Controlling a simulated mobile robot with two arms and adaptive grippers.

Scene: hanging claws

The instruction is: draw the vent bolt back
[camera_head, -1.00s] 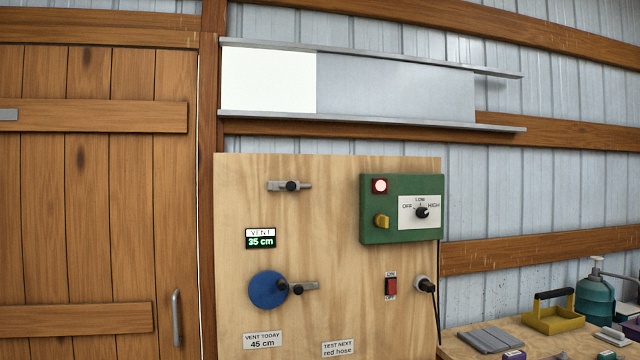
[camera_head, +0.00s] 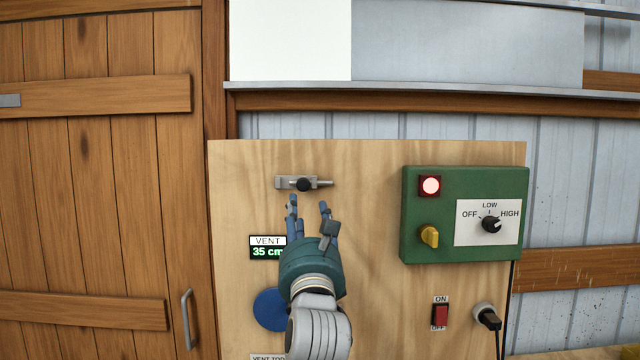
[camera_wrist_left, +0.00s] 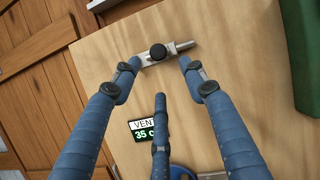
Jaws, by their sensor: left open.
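The vent bolt (camera_head: 303,184) is a small grey metal slide bolt with a round black knob, near the top left of the plywood board (camera_head: 370,210). In the left wrist view the bolt (camera_wrist_left: 158,52) lies just beyond the fingertips, its rod sticking out to the right. My left gripper (camera_head: 308,203) is open and empty, just below the bolt, its fingers pointing up at it and apart from the knob. The vent display (camera_head: 267,252) reads 35 cm and is partly hidden by my left gripper. My right gripper is not in view.
The green box (camera_head: 465,213) with a lit red lamp, yellow knob and OFF/LOW/HIGH dial is to the right. A red switch (camera_head: 440,314) sits below it. A blue disc (camera_head: 270,309) is partly hidden behind my left arm. A sliding panel (camera_head: 465,45) runs above the board.

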